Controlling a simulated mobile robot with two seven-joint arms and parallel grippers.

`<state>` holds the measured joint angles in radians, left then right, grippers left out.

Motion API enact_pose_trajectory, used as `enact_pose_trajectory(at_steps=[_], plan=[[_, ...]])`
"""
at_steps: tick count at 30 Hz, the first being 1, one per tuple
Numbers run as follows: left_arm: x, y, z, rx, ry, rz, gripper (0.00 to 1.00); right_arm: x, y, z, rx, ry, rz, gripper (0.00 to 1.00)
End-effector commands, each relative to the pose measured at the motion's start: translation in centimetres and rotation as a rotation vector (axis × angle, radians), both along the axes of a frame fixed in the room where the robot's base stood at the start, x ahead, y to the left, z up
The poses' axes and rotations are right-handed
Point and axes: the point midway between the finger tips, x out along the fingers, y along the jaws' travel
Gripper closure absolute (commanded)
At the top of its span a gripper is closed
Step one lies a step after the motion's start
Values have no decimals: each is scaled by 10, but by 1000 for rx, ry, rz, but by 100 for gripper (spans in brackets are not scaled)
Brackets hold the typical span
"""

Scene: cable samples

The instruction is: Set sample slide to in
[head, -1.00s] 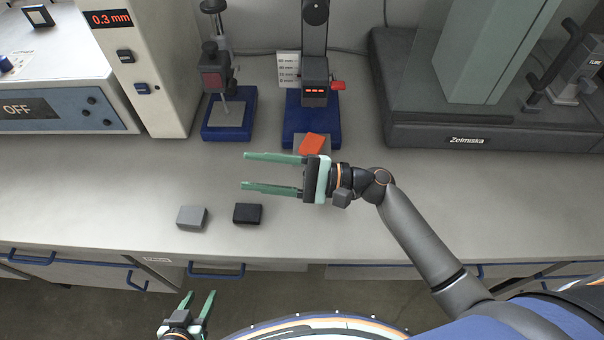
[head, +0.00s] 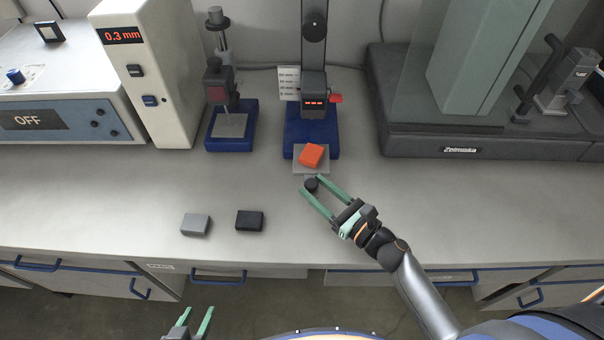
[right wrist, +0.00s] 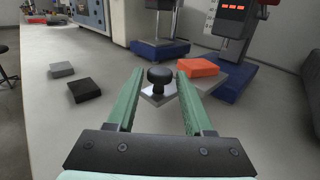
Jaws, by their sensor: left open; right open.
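The sample slide is a grey plate (head: 298,168) sticking out at the front of the blue-based stand (head: 325,138). An orange block (head: 311,155) lies on it; the block also shows in the right wrist view (right wrist: 198,67). A black round knob (right wrist: 159,77) stands at the slide's front. My right gripper (head: 311,185) is open, with its green fingers on either side of the knob; contact cannot be told. In the right wrist view the knob appears between the fingertips. My left gripper (head: 198,316) is open and empty at the bottom edge of the head view, below the bench front.
A grey block (head: 195,225) and a black block (head: 249,220) lie on the bench to the left. A second blue-based stand (head: 230,140), a 0.3 mm display unit (head: 150,75) and a dark machine (head: 440,140) stand behind. The bench between is clear.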

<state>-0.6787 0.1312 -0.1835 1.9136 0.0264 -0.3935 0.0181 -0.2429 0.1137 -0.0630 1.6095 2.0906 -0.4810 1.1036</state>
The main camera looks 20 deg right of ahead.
Motion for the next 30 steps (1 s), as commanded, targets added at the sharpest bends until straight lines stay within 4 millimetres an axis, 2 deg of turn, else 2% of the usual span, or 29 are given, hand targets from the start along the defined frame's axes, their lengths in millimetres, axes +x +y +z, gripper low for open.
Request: enact_pose_trajectory(at_steps=[3, 9, 21, 30], plan=[[0, 0, 2, 0, 1, 0, 50, 20, 11, 2, -1, -3, 1, 48], [0, 0, 3, 0, 1, 0, 50, 39, 22, 0, -1, -2, 2, 48], [0, 0, 3, 0, 1, 0, 50, 44, 25, 0, -2, -1, 1, 49], [0, 0, 3, 0, 1, -1, 50, 44, 25, 0, -2, -1, 1, 83]])
